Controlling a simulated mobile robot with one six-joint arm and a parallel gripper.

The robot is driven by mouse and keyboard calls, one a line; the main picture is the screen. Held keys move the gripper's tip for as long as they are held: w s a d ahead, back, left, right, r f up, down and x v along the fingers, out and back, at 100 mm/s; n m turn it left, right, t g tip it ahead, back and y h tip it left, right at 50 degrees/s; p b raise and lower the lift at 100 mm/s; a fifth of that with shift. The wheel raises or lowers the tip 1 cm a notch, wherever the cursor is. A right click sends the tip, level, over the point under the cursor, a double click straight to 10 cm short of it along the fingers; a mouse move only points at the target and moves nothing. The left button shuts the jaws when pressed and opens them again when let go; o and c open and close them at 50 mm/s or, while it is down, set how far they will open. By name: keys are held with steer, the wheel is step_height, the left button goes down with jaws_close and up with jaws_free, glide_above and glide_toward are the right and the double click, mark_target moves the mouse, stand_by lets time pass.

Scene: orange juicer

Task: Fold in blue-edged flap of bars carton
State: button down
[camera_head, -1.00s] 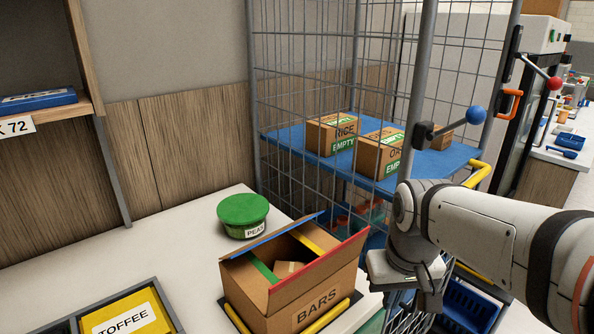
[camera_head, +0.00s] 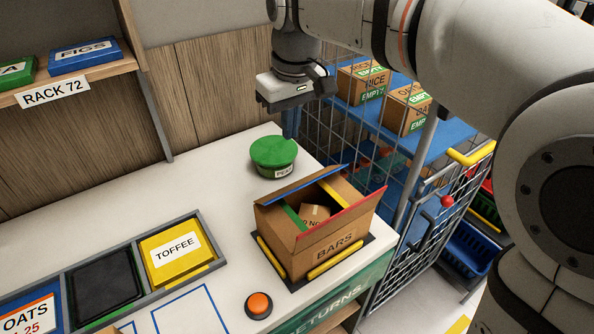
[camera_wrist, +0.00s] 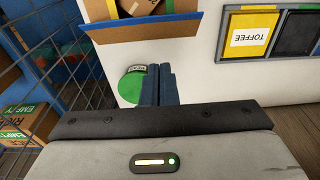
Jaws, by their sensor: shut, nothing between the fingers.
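The open BARS carton (camera_head: 322,245) stands on the counter, with a small box (camera_head: 314,212) inside it. Its blue-edged flap (camera_head: 300,184) sticks outward along the back rim; it also shows at the top of the wrist view (camera_wrist: 145,24). The red-edged flap (camera_head: 345,212) sticks out at the front. The green-edged (camera_head: 293,217) and yellow-edged (camera_head: 332,193) flaps slope inward over the opening. My gripper (camera_head: 290,132) is shut and empty, pointing down behind the carton near the green-lidded tub; its blue fingers (camera_wrist: 158,84) show apart from the flap in the wrist view.
The green-lidded PEAS tub (camera_head: 273,154) stands behind the carton, close to my fingers. A wire cage (camera_head: 345,145) with boxes is at the right. The TOFFEE bin (camera_head: 172,253) and an orange button (camera_head: 259,304) lie left and in front of the carton.

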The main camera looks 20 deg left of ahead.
glide_above(294, 189)
steer(key=w+a, duration=0.1)
steer(key=f, duration=0.7)
steer(key=shift+w+a+f, duration=0.15)
steer(key=shift+w+f, duration=0.05)
steer(key=f, duration=0.1)
steer(key=s+d+f, duration=0.1)
steer(key=f, duration=0.1)
steer(key=shift+d+p, duration=0.15)
steer(key=shift+p, duration=0.25)
steer(key=shift+s+d+f, duration=0.2)
steer(key=shift+s+f, duration=0.05)
steer(key=shift+f, duration=0.2)
steer(key=shift+s+f, duration=0.1)
